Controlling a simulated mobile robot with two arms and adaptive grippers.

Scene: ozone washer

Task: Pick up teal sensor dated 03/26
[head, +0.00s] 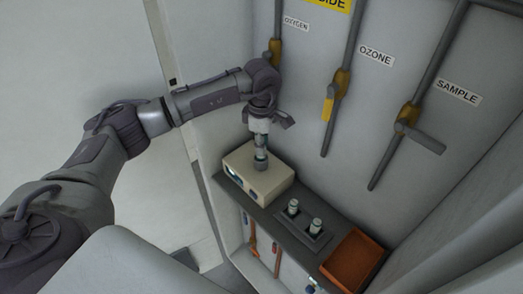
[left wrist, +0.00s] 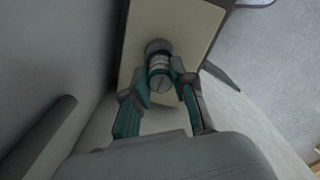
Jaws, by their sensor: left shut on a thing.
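A small cylindrical sensor (left wrist: 159,68) with a grey cap, a pale label and a teal band is between the fingers of my left gripper (left wrist: 161,78) in the left wrist view. The label is too small to read, so I cannot tell its date. In the head view my left gripper (head: 261,146) points down at the beige box (head: 268,185), shut on this sensor (head: 261,163) at the box's top. I cannot tell whether the sensor is seated in the box or just clear of it. My right gripper is not in view.
Two similar small sensors stand in a dark holder (head: 302,222) on the grey shelf (head: 270,215). An orange tray (head: 352,260) is at the shelf's right end. Pipes with yellow valves, labelled OXYGEN, OZONE (head: 375,56) and SAMPLE (head: 457,92), run down the wall behind.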

